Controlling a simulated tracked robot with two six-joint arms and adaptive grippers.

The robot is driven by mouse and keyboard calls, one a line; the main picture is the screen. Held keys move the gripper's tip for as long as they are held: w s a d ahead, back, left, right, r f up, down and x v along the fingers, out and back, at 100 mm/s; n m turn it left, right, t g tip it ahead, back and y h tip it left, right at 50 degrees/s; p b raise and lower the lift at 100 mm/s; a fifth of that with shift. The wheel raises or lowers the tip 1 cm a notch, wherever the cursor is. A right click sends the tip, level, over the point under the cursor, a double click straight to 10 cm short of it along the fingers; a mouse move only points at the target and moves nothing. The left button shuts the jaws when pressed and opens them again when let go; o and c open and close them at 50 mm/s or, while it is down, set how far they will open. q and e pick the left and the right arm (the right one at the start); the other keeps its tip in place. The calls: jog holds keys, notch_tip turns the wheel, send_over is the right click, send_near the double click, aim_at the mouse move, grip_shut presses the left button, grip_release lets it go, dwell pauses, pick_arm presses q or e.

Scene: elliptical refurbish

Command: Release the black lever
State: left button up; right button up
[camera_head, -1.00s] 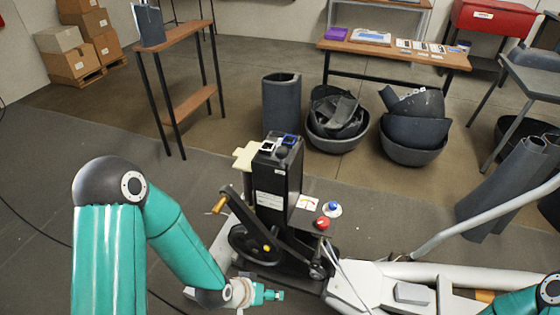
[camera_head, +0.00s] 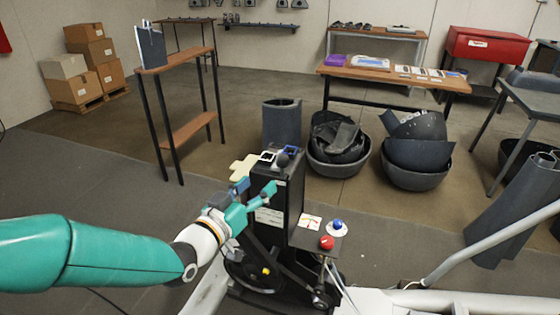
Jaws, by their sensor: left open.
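A black upright column (camera_head: 292,195) of the elliptical stands at the middle of the head view. On its top are a small white-framed display, a blue-framed one and a dark rounded knob (camera_head: 283,160). I cannot tell whether this knob is the black lever. My left gripper (camera_head: 256,189) is open, with its fingers at the column's upper left side, below the top. I cannot tell whether it touches the column. The gripper and arm hide much of the column's left side, and the crank with the wooden handle is not clearly visible. My right gripper is out of view.
A red button (camera_head: 326,242) and a blue button (camera_head: 337,224) are right of the column. A pale frame bar (camera_head: 490,243) crosses at lower right. Dark bins (camera_head: 338,165) stand behind. A wooden shelf (camera_head: 180,60) is at back left. Open floor lies left of the column.

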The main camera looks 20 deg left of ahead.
aim_at(279, 166)
pick_arm(q)
jog(key=p+x, duration=0.1)
jog(key=x, duration=1)
jog(key=shift+w+d+p, duration=0.15)
jog(key=shift+w+p, duration=0.1)
jog(key=shift+p, duration=0.1)
jog(key=shift+c, duration=0.3)
grip_shut()
